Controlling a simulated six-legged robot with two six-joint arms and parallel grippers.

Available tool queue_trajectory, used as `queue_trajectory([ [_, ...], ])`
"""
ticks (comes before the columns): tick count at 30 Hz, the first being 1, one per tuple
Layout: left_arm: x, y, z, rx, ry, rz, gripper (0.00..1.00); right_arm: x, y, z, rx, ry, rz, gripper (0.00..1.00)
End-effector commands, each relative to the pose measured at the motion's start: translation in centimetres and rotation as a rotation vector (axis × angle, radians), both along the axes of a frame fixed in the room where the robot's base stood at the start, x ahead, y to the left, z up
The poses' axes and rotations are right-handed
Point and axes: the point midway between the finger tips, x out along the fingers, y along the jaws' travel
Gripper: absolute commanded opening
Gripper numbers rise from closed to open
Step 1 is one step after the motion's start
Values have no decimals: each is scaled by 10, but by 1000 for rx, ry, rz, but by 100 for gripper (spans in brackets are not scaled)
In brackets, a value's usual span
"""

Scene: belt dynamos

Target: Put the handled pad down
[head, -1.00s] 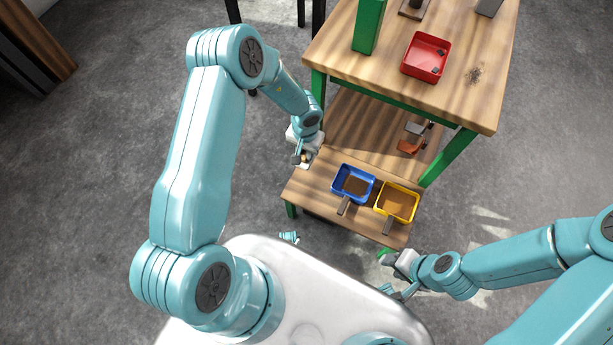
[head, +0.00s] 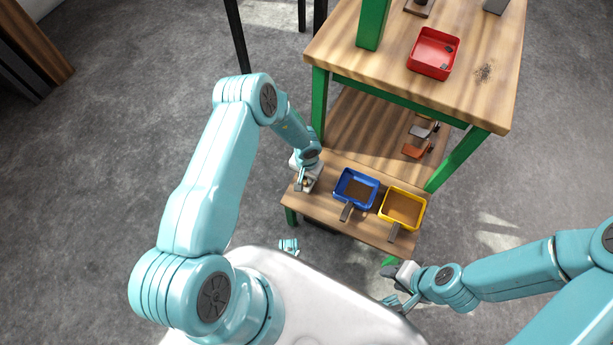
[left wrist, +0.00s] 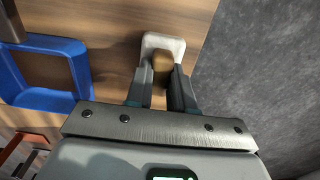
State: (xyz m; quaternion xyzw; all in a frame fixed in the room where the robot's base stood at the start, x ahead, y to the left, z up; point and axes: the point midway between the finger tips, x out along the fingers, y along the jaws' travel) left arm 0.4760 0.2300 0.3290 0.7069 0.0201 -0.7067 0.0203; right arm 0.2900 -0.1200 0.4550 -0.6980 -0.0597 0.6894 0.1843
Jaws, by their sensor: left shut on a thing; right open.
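The handled pad (left wrist: 176,43) shows in the left wrist view as a pale, rounded block with a brown wooden handle. My left gripper (left wrist: 166,86) is shut on its handle, and the fingers hide part of it. In the head view my left gripper (head: 305,184) is at the left end of the lower wooden shelf (head: 325,212), left of the blue tray. The pad is mostly hidden there, and I cannot tell whether it touches the shelf. My right gripper (head: 397,287) is open and empty, in front of the shelf's right end.
A blue tray (head: 338,190) and a yellow tray (head: 423,212) stand on the lower shelf, right of my left gripper. Grey and orange tools (head: 414,151) lie further back. The upper tabletop (head: 400,90) overhangs behind and carries a red tray (head: 432,73). Bare shelf lies around the pad.

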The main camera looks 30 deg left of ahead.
Motion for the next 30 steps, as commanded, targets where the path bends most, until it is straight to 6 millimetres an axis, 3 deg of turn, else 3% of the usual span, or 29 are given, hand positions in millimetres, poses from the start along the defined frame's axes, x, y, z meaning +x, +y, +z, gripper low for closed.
queue_trajectory([
  [5, 0, 0, -4, 0, 1, 0, 0, 0, 0, -4, 0, 0, 0, 43],
  [6, 0, 0, -4, 0, 1, 0, 29, 0, 0, -3, 0, 0, 0, 43],
  [8, 0, 0, -3, 0, 1, 0, 48, 0, 0, -3, 0, 0, 0, 43],
  [16, 0, 0, -2, 0, 1, 0, 48, 0, 0, -2, 0, 0, 0, 43],
  [20, 0, 0, 8, 0, 0, 0, 48, 0, 0, 4, 0, 0, 0, 43],
  [30, 1, 0, 86, 1, -2, 0, 48, 0, 0, 31, 0, 0, 0, 43],
])
